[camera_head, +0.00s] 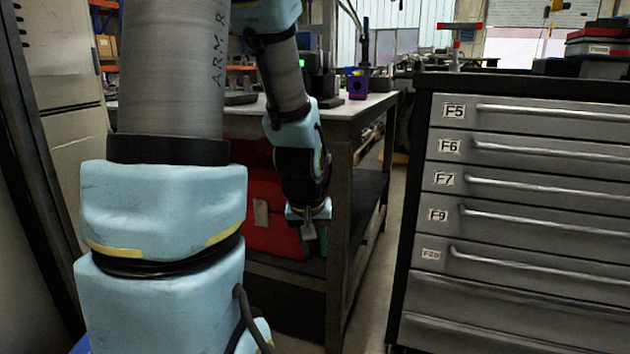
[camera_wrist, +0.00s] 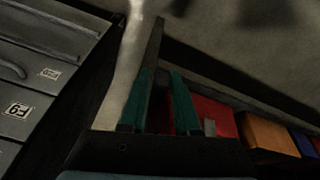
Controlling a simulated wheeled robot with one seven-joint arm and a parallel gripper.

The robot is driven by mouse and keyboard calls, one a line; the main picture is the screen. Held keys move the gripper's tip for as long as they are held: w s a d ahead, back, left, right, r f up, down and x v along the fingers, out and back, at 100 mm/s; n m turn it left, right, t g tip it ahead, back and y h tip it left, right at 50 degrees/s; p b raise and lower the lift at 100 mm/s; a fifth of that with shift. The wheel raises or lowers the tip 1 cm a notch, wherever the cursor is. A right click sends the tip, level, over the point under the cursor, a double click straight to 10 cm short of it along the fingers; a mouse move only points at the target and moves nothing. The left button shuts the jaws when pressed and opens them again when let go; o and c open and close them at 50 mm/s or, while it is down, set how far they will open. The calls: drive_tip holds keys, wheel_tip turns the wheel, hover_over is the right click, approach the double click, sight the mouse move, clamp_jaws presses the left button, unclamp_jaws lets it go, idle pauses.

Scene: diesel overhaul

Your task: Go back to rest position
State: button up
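My gripper (camera_head: 311,232) hangs low at the end of my arm, in front of the workbench (camera_head: 343,215) and left of the drawer cabinet (camera_head: 525,240). In the wrist view its two green fingers (camera_wrist: 163,85) stand apart with an empty gap between them. My gripper is open and holds nothing. Its fingertips are small and partly dark in the head view.
A red case (camera_head: 270,228) sits under the bench behind my gripper. A purple object (camera_head: 357,84) stands on the benchtop. A narrow strip of floor (camera_head: 376,275) is clear between bench and cabinet. An orange box (camera_wrist: 268,134) shows in the wrist view.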

drive_tip(key=s+a+r+g+y+p, duration=0.1)
drive_tip(key=s+a+r+g+p, duration=0.15)
drive_tip(key=s+a, duration=0.4)
wheel_tip(320, 180, up, 28)
drive_tip(key=p, duration=2.6)
drive_tip(key=shift+w+m+p, duration=0.2)
drive_tip(key=shift+m+p, duration=0.1)
drive_tip(key=shift+p, duration=0.05)
drive_tip(key=shift+t, duration=0.25)
